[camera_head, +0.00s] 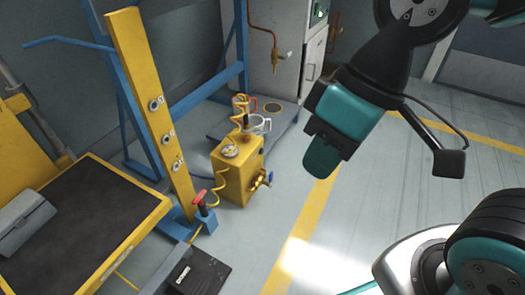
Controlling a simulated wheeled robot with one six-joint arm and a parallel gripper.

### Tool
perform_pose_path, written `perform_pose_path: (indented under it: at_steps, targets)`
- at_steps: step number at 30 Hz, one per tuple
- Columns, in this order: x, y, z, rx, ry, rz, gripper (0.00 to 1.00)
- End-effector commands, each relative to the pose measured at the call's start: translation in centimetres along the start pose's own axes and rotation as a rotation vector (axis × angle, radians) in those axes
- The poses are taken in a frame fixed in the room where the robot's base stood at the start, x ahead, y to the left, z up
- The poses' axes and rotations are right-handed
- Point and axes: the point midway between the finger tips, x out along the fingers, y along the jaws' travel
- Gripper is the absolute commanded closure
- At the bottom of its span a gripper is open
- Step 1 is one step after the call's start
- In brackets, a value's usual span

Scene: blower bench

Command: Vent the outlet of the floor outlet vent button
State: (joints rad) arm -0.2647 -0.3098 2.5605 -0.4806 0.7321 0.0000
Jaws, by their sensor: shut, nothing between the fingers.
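My gripper (320,160) hangs in the air right of the yellow box, with its teal fingers pointing down and shut on nothing. The yellow box (233,175) stands on the floor, with a round gauge (229,151) on top. A red-handled part (199,197) stands on a blue foot left of the box. I cannot tell which small part is the vent button. My gripper is apart from all of these.
A yellow post (140,90) with several round fittings and a blue frame stand left. A dark-topped yellow table (85,225) fills the lower left. A black flat box (197,275) lies on the floor. Floor at right is clear.

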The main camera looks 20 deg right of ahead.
Motion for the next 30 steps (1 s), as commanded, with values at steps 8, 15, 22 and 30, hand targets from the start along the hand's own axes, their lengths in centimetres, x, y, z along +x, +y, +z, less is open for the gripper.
perform_pose_path:
  at_steps: [8, 15, 22, 30]
  targets:
    - [-8.1, -2.5, -1.8, 0.0, 0.001, 0.0, 1.0]
    - [-12.4, -3.9, -2.8, 0.0, 0.001, 0.0, 1.0]
    - [-12.0, -3.7, -2.6, 0.0, 0.0, 0.0, 1.0]
    - [-12.0, -3.7, -2.6, 0.0, 0.0, 0.0, 1.0]
